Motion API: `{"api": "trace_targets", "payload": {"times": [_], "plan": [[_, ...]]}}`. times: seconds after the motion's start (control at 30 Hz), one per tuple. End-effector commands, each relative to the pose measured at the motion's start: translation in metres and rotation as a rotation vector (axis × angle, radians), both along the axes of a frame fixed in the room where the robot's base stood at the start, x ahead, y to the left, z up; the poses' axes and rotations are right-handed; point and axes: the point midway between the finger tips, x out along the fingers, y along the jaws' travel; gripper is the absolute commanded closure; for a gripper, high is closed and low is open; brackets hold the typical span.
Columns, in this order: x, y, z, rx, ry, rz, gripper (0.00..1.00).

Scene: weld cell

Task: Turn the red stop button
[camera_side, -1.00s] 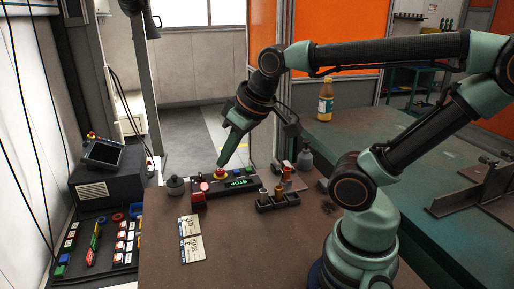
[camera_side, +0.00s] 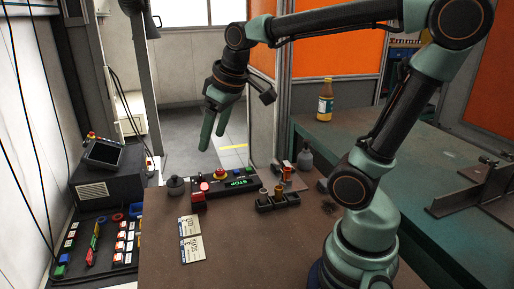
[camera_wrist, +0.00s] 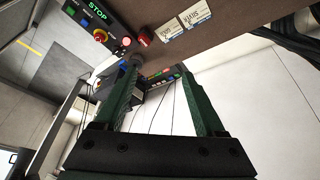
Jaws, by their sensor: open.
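The red stop button (camera_side: 220,174) sits on a yellow base on the control box (camera_side: 238,183) marked STOP, at the back edge of the brown table. It also shows in the wrist view (camera_wrist: 100,36) at the upper left. My gripper (camera_side: 211,146) is open and empty. Its two green fingers point down, above the control box and a little left of the stop button, clear of it. In the wrist view the fingers (camera_wrist: 160,75) are spread apart with nothing between them.
A black holder (camera_side: 278,203) with several small parts stands right of the box. A dark grey knob-topped item (camera_side: 176,186) stands left. Two labelled cards (camera_side: 190,240) lie in front. A bottle (camera_side: 325,100) stands on the green table. The brown table's front is clear.

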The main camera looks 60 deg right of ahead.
Motion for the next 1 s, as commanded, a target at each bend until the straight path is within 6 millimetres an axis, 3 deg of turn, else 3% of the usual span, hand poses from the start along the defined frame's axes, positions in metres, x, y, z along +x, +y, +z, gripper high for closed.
{"api": "trace_targets", "payload": {"times": [0.27, 0.5, 0.8, 1.0], "plan": [[0.064, -0.055, -0.006, -0.041, 0.131, 0.063, 0.28], [0.109, -0.111, -0.037, -0.049, 0.235, 0.129, 0.28], [0.138, -0.180, -0.096, -0.030, 0.342, 0.209, 0.28], [0.142, -0.199, -0.117, -0.020, 0.369, 0.237, 0.28]]}}
